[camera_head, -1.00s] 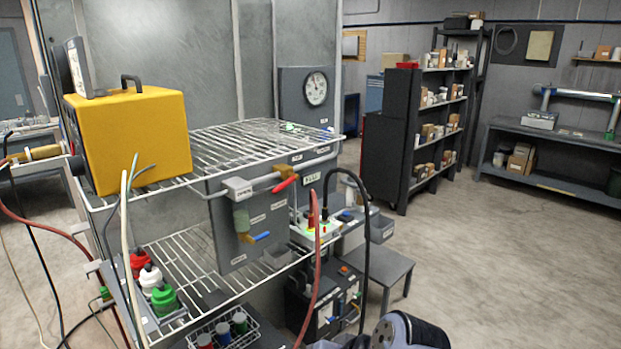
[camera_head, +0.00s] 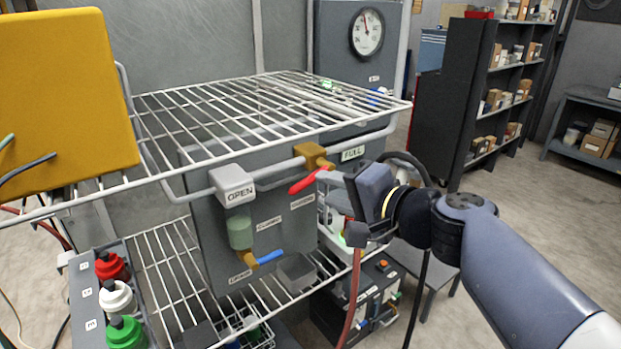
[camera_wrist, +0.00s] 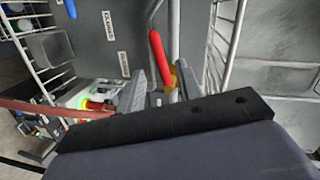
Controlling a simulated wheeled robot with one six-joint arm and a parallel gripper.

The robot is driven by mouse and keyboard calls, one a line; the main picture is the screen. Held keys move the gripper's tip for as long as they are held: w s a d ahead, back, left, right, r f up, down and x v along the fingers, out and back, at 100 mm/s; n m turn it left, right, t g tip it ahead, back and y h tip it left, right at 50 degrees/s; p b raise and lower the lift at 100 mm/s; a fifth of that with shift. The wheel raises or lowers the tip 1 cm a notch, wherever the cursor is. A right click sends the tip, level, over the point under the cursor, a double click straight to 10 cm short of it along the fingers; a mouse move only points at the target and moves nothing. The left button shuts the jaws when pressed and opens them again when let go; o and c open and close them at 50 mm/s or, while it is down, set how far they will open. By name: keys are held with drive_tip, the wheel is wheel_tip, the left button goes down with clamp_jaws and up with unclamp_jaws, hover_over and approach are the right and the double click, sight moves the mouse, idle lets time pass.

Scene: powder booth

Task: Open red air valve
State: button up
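The red valve handle (camera_head: 306,182) sits on a brass valve body (camera_head: 314,155) in the grey pipe, at the wire shelf's front edge. In the head view the handle slants down to the left. In the wrist view the red handle (camera_wrist: 160,57) runs between my finger lines, with some brass behind it. My gripper (camera_head: 336,186) is just right of the handle, facing it. In the wrist view my gripper (camera_wrist: 162,84) is open, its two fingers apart on either side of the handle's lower end. I cannot tell whether either finger touches it.
Below hangs a grey panel with a blue drain lever (camera_head: 270,256). A yellow box (camera_head: 65,100) stands on the wire shelf at left. A red hose (camera_head: 353,290) hangs below my gripper. A gauge (camera_head: 367,33) is behind.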

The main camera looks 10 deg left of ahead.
sight(309, 184)
drive_tip(key=x, duration=0.7)
drive_tip(key=shift+w+a+p, duration=0.15)
drive_tip(key=shift+p, duration=0.15)
clamp_jaws()
